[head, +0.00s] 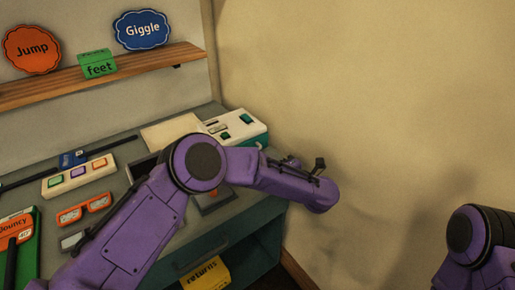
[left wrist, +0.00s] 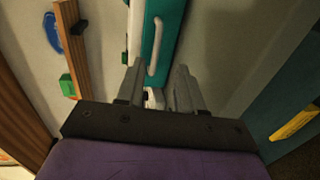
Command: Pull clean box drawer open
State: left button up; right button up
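The white box (head: 240,127) with teal parts stands at the counter's back right corner in the head view, partly hidden by my left arm. I take it as the clean box. In the left wrist view, its teal drawer front (left wrist: 172,25) has a pale bar handle (left wrist: 154,48). My left gripper (left wrist: 160,68) is open, its two grey fingers pointing toward the handle's lower end. I cannot tell whether they touch it. In the head view my left forearm covers most of that gripper. My right arm shows only at the lower right edge, its gripper out of frame.
A wooden shelf (head: 108,76) with signs runs above the counter. A yellow "returns" box (head: 206,273) sits below. The wall is close at the right.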

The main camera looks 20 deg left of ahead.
pick_arm(q)
jog(key=p, duration=0.1)
send_near(240, 144)
jog(key=shift+w+d+f, duration=0.25)
jog(key=shift+w+f, duration=0.15)
jog(key=shift+f, duration=0.15)
jog(key=shift+w+d+f, duration=0.25)
jog(key=shift+w+f, duration=0.1)
jog(key=shift+f, duration=0.2)
jog(key=x, duration=0.2)
jog(key=p+x, duration=0.1)
jog(key=x, duration=0.2)
jog(key=shift+w+d+f, duration=0.1)
jog(key=shift+d+f, duration=0.1)
jog(key=shift+f, duration=0.2)
jog(key=shift+r, duration=0.15)
grip_shut()
